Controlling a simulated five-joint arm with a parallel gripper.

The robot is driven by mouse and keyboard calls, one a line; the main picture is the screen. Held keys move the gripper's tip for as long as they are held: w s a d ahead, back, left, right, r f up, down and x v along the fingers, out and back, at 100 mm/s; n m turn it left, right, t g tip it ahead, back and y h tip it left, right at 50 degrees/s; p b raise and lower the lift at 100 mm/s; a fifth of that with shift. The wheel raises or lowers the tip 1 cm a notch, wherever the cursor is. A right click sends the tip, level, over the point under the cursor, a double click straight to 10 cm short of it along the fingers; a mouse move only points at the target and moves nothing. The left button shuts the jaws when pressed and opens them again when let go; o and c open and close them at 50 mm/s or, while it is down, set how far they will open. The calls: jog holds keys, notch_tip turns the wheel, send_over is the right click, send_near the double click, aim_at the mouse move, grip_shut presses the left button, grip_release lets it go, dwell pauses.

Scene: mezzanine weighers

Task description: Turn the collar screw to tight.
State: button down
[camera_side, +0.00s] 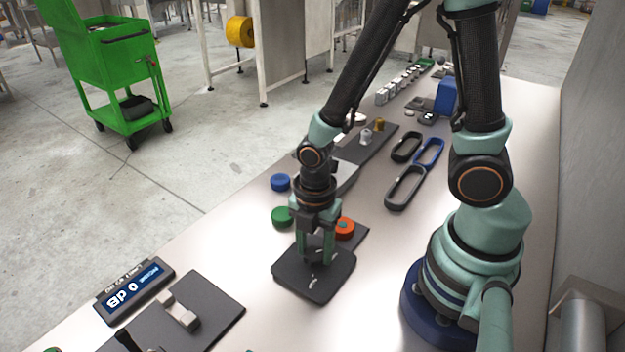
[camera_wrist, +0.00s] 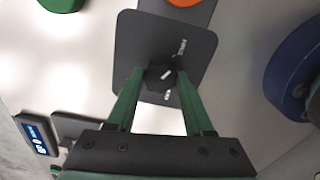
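The collar screw (camera_wrist: 160,78) is a small dark knob with a short white pointer line. It stands on a dark square plate (camera_wrist: 200,50) with rounded corners, which also shows in the side view (camera_side: 300,285). My gripper (camera_wrist: 159,84) points down over the plate, with one green finger on each side of the knob. The fingers are apart, with small gaps to the knob. In the side view my gripper (camera_side: 316,258) hides most of the knob.
An orange round piece (camera_side: 345,227) is just behind the plate. Green (camera_side: 282,216) and blue (camera_side: 280,182) round caps lie to the left. A display reading 0 dB (camera_side: 135,290) and a dark board (camera_side: 215,305) are at the front left. Oval rings (camera_side: 405,188) lie behind right.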

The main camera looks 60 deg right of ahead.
jog(key=shift+m, duration=0.4)
jog(key=m, duration=1.1)
jog(key=shift+m, duration=0.4)
jog(key=m, duration=1.1)
jog(key=shift+a, duration=0.1)
jog(key=shift+m, duration=0.3)
jog(key=shift+c, duration=1.4)
grip_release()
jog(key=shift+r, duration=0.1)
